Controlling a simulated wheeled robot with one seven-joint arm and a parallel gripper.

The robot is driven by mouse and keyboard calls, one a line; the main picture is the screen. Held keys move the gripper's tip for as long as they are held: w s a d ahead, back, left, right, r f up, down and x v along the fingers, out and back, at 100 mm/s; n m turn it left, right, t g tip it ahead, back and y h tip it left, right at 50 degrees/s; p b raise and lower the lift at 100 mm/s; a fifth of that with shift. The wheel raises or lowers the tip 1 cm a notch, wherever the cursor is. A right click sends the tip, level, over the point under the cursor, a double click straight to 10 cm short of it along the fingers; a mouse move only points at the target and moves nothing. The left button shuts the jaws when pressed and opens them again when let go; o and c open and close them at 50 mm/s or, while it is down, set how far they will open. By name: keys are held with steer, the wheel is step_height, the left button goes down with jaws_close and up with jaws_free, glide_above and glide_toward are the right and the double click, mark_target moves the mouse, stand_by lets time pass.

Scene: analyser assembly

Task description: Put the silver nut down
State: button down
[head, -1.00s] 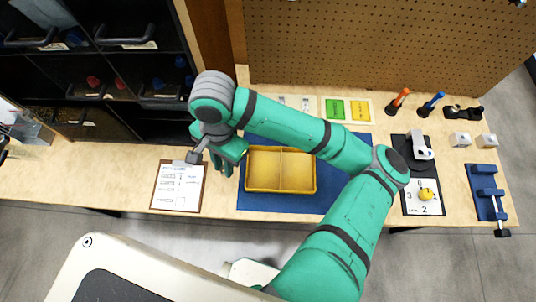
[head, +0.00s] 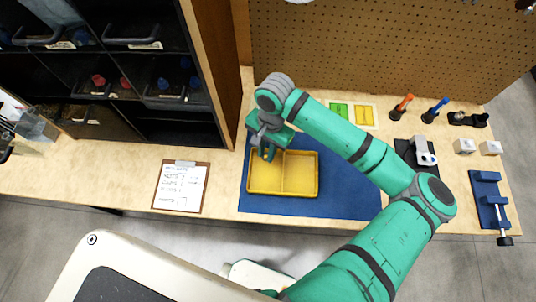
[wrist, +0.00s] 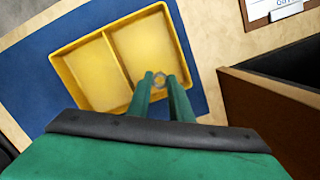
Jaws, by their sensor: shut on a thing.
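My gripper (head: 268,155) is over the back part of the left compartment of the yellow tray (head: 283,195) in the head view. The yellow tray (wrist: 105,33) has two compartments split by a divider, and both look empty. The nut cannot be made out in the head view. The exact height of the fingertips above the tray floor is hard to tell.
The tray sits on a blue mat (head: 350,197). A clipboard (head: 181,187) lies to the left, and a dark shelf unit (head: 180,130) stands behind it. Orange (head: 402,107) and blue (head: 436,110) handled tools and a blue vise (head: 487,200) are at the right.

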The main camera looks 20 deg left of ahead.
steer(key=shift+w+d+f, duration=0.1)
steer(key=shift+w+f, duration=0.05)
steer(key=shift+f, duration=0.8)
steer(key=shift+w+d+f, duration=0.1)
steer(key=shift+w+f, duration=0.05)
steer(key=shift+f, duration=0.8)
steer(key=shift+f, duration=0.1)
steer(key=c, duration=1.6)
jaws_free()
steer(key=r, duration=0.4)
steer(key=w+r, duration=0.1)
steer(key=r, duration=0.7)
steer(key=shift+w+d, duration=0.15)
steer(key=shift+w, duration=0.2)
